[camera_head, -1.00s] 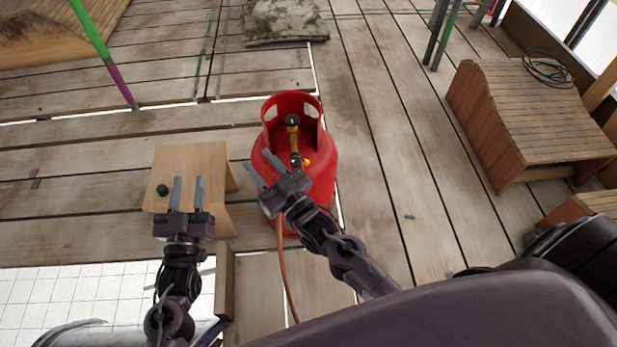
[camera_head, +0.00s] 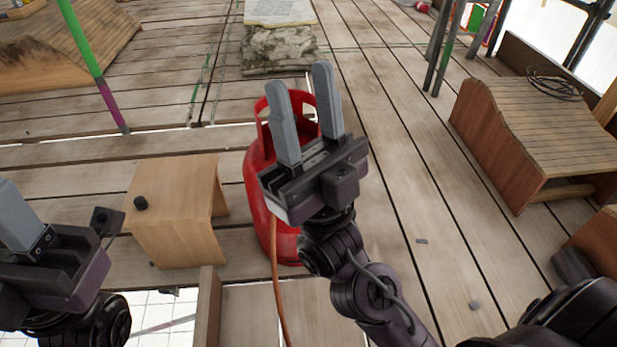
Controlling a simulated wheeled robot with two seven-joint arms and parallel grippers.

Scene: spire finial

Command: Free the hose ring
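A red gas cylinder (camera_head: 258,180) stands upright on the planks in the middle. An orange hose (camera_head: 275,270) runs down from it toward the bottom of the view. My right gripper (camera_head: 300,84) is in front of the cylinder. Its two grey fingers are apart with nothing visible between them. It hides the valve and the hose's upper end, and I cannot make out a hose ring. My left gripper (camera_head: 14,212) is at the left edge, partly out of view. Only one finger shows clearly.
A wooden bench (camera_head: 540,120) with a coiled cable (camera_head: 553,84) is at the right. Stone slabs (camera_head: 280,48) lie behind. Planks right of the cylinder are mostly clear.

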